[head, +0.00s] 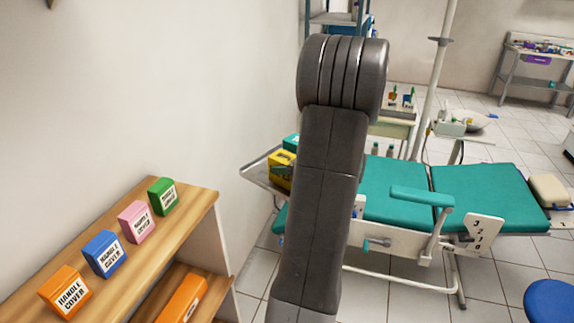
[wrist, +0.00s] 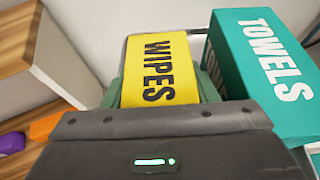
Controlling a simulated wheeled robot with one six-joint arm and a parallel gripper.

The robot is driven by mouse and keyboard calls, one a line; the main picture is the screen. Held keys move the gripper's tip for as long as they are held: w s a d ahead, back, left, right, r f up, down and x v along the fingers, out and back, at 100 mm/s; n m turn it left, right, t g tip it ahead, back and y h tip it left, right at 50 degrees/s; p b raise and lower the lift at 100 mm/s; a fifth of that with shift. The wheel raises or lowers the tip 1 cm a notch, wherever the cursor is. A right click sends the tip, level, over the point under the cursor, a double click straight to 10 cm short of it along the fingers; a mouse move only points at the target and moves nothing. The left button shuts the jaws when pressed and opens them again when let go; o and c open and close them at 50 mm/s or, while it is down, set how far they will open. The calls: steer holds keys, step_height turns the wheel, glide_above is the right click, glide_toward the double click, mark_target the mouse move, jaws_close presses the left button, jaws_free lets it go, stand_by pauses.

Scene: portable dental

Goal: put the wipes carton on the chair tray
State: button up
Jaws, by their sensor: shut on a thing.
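The yellow wipes carton (wrist: 158,70) is between the fingers of my gripper (wrist: 160,88) in the wrist view, with its black WIPES lettering facing up. My gripper is shut on it. In the head view the carton (head: 281,170) shows at the left edge of my arm, over or on the metal chair tray (head: 256,172). I cannot tell whether its base touches the tray. My arm hides the gripper and part of the tray in the head view.
A teal towels box (wrist: 262,70) stands close to the right of the carton. A wooden shelf (head: 208,205) at left holds green, pink, blue and orange handle-cover boxes. The teal dental chair (head: 395,195) extends right from the tray. A blue stool (head: 550,300) is at lower right.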

steer(key=shift+f+b, duration=0.2)
steer(key=shift+b, duration=0.15)
steer(key=o, duration=1)
steer(key=shift+r, duration=0.15)
steer(key=shift+r+p, duration=0.25)
steer(key=shift+p, duration=0.25)
steer(key=b+v, duration=0.1)
steer(key=v, duration=1.1)
steer(key=shift+f, duration=0.1)
